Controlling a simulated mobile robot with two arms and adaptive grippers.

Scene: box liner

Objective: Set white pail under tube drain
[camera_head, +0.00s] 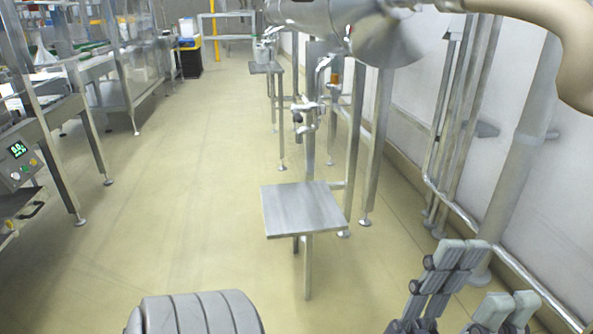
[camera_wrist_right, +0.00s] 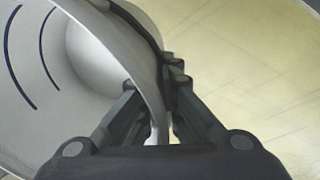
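The white pail (camera_wrist_right: 60,75) fills the left of the right wrist view, with dark curved marks on its wall. My right gripper (camera_wrist_right: 155,80) has one finger on each side of the pail's wall near the rim and is closed on it. The pail and this gripper do not show in the head view. My left gripper (camera_head: 492,280) is at the lower right of the head view, fingers apart and empty. A metal tube with a tap-like fitting (camera_head: 306,112) stands above a small square steel platform (camera_head: 303,208); it may be the tube drain.
The platform's top is bare. A steel vessel (camera_head: 380,38) hangs at the top. A wall pipe (camera_head: 510,175) runs along the right. A machine with a lit display (camera_head: 18,150) stands at the left. The middle floor (camera_head: 190,180) is clear.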

